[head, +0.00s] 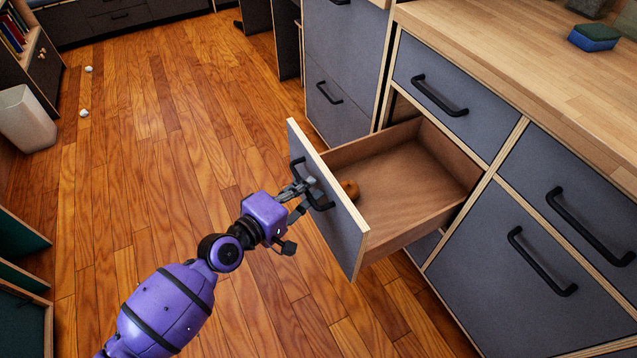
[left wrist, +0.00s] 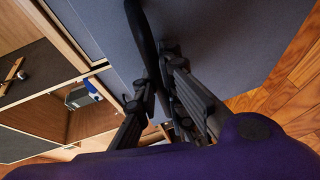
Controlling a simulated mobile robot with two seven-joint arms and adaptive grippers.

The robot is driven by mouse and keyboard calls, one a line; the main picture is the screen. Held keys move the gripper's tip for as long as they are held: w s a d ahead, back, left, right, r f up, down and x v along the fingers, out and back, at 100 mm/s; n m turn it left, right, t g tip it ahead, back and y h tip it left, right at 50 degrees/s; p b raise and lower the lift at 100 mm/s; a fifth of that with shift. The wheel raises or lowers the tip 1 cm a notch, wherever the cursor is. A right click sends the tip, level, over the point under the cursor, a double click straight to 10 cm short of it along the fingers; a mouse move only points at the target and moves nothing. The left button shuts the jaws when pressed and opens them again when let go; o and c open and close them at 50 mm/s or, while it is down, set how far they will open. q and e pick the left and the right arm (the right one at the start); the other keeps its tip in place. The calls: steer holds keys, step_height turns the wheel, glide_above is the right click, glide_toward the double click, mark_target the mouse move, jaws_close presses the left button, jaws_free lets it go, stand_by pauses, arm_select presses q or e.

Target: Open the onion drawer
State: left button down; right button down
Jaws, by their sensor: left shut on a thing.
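The onion drawer (head: 415,188) is pulled well out of the cabinet, and its wooden inside shows in the head view. Its grey front panel (head: 341,223) faces my arm. A brown onion (head: 350,188) lies inside, close behind the front panel. My left gripper (head: 298,188) is shut on the drawer's black handle (head: 321,204). In the left wrist view the fingers of my left gripper (left wrist: 158,85) close around the dark handle (left wrist: 142,40) against the grey panel. My right gripper is in neither view.
Closed drawers with black handles surround the open one, including one above (head: 440,95) and one at lower right (head: 540,262). A wooden countertop (head: 530,60) holds a sponge (head: 594,37). A white bin (head: 27,118) stands at far left. The wooden floor left of the drawer is mostly clear.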

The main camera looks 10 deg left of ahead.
arm_select(q)
steer(key=shift+s+a+r, duration=0.15)
steer(key=shift+s+a, duration=0.1)
steer(key=shift+a, duration=0.15)
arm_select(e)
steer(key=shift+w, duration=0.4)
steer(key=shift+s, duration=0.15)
arm_select(q)
steer(key=c, duration=1.8)
jaws_free()
steer(key=shift+c, duration=0.2)
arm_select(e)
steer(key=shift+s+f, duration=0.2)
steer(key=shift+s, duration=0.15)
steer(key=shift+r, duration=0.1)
arm_select(q)
steer(key=v, duration=1.2)
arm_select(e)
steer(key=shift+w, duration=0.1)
